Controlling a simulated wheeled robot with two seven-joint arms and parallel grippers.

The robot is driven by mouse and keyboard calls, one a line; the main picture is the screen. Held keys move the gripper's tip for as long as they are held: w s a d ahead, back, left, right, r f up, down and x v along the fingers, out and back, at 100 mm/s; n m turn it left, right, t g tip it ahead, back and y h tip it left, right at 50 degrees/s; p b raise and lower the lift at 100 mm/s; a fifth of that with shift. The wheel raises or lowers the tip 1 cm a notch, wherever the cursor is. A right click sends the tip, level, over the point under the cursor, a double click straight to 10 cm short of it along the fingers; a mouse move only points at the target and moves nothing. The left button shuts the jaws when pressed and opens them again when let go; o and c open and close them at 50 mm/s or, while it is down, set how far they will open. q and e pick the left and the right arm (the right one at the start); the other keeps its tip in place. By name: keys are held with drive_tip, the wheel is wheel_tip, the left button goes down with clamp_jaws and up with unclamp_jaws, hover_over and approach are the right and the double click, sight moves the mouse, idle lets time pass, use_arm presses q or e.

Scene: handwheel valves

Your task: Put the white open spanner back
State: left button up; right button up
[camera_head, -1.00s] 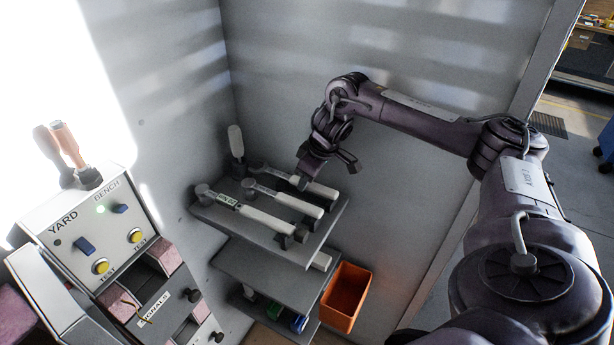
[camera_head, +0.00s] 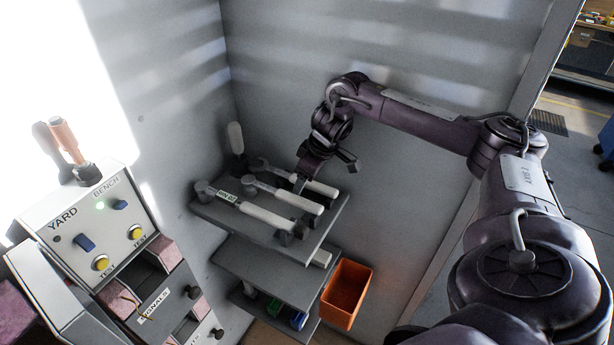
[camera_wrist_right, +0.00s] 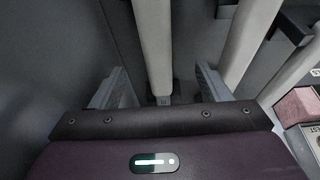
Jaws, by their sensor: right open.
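The white open spanner (camera_head: 325,188) lies on the top shelf along its rear edge, its forked head to the left and its white handle to the right. My right gripper (camera_head: 323,175) is open over its handle and hides part of it. In the right wrist view a white handle (camera_wrist_right: 155,50) runs between the two open fingers (camera_wrist_right: 167,90), apart from both. A second white handle (camera_wrist_right: 250,40) lies just outside the right finger. My left gripper is not in view.
Two other white-handled tools lie in front on the top shelf (camera_head: 265,232), the nearest one (camera_head: 262,214) with a green label. An upright white handle (camera_head: 236,138) stands behind. An orange bin (camera_head: 345,293) is at lower right; a control box (camera_head: 95,235) is at left.

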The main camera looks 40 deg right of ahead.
drive_tip(key=shift+r, duration=0.2)
idle(0.4)
drive_tip(key=shift+p+v, duration=2.75)
drive_tip(key=shift+v, duration=0.1)
drive_tip(key=shift+r, duration=0.15)
drive_tip(key=a+b+v, duration=0.1)
drive_tip(key=v, duration=0.6)
drive_tip(key=shift+d+r, duration=0.25)
drive_tip(key=shift+d, duration=0.3)
drive_tip(key=shift+s, duration=0.1)
